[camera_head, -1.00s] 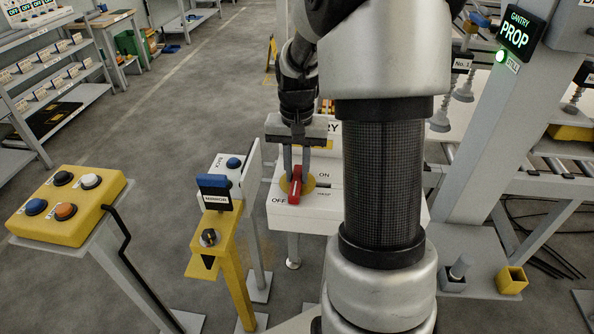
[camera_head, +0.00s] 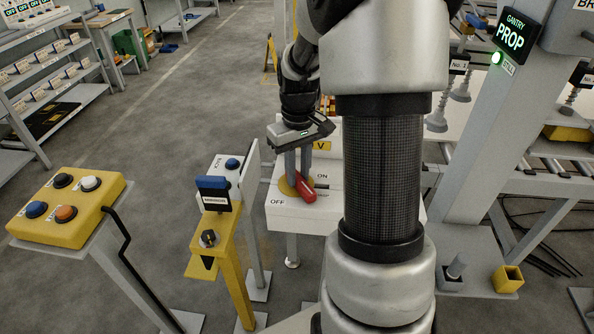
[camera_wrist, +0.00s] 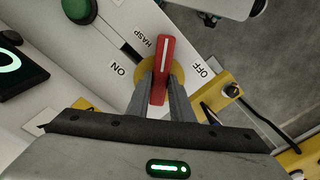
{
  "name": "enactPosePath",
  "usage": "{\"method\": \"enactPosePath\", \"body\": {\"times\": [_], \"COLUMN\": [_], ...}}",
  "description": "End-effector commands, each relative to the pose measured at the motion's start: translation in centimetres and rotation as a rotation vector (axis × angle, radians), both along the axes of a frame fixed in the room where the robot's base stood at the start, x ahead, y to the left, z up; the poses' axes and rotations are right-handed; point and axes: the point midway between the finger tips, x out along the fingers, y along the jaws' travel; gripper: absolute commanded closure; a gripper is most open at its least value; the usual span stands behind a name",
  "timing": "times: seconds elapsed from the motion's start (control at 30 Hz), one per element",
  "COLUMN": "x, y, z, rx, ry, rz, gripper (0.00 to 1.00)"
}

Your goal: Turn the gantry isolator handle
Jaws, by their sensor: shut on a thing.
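The red isolator handle (camera_head: 305,187) sits on a yellow round plate (camera_head: 286,186) on top of a white box (camera_head: 308,216) marked OFF and ON. In the head view the handle lies slanted, between the two labels. My gripper (camera_head: 298,172) reaches down from above with its fingers on either side of the handle. In the wrist view the handle (camera_wrist: 163,68) stands between the two grey fingers (camera_wrist: 163,88), which are shut on it. There the OFF label is to its right, the ON label to its left and HASP near its tip. My arm hides the box's right part.
A yellow post (camera_head: 228,235) with a blue-topped tag (camera_head: 212,187) stands left of the box. A yellow button panel (camera_head: 70,208) is further left. The gantry column (camera_head: 500,140) with a lit PROP sign (camera_head: 517,36) stands at right. Open floor lies behind.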

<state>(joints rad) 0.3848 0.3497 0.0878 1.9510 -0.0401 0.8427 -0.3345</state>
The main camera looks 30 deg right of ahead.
Motion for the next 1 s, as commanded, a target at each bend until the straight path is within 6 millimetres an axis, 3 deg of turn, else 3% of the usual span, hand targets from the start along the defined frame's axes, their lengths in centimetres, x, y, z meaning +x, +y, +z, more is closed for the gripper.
{"method": "enactPosePath", "body": {"times": [0.6,1.0], "x": [0.24,0.43], "y": [-0.6,-0.79], "z": [0.19,0.14], "rx": [0.0,0.0], "ry": [-0.001,-0.001], "rz": [0.578,0.845], "gripper": [1.0,1.0]}}
